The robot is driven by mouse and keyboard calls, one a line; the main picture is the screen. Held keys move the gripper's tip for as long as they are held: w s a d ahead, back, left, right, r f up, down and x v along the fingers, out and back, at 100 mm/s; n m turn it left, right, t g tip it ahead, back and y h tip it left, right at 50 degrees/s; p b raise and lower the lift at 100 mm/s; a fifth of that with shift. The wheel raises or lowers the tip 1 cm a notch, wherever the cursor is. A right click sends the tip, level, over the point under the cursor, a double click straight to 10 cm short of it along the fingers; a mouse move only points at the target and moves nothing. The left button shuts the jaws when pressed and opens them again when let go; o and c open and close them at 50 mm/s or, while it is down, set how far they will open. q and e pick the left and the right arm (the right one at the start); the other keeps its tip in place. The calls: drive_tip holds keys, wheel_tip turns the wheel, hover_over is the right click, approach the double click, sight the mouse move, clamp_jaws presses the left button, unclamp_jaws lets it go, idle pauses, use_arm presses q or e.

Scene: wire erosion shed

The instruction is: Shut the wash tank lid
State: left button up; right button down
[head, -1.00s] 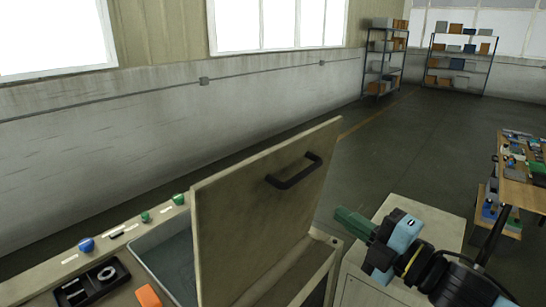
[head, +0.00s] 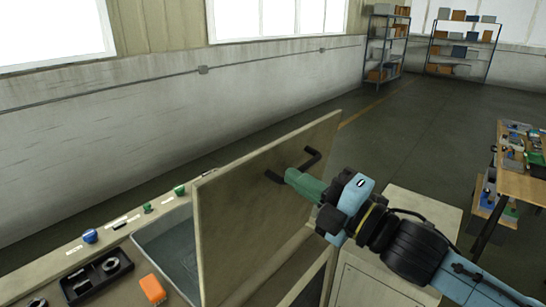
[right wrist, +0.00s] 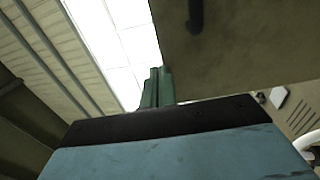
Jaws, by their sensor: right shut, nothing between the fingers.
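The wash tank lid (head: 235,220) is a beige panel standing open and tilted at the tank's right side. Its black bar handle (head: 313,155) is on the face turned to the right. The tank opening (head: 168,245) shows left of the lid, with grey inside walls. My right gripper (head: 290,176), with green fingers, is shut and empty at the lid's outer face, by the handle. Its fingers hide the middle of the handle; I cannot tell whether they touch. The right wrist view shows the fingers (right wrist: 157,87) beside the lid (right wrist: 240,50) and part of the handle (right wrist: 195,15).
On the bench left of the tank are a black tray (head: 95,277) with metal parts, an orange block (head: 152,289) and a blue knob (head: 90,236). A beige cabinet (head: 380,280) stands under my right arm. A cluttered wooden table (head: 525,165) is at the right.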

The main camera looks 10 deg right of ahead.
sight(260, 156)
drive_tip(key=shift+p+x, duration=0.8)
drive_tip(key=shift+x, duration=2.3)
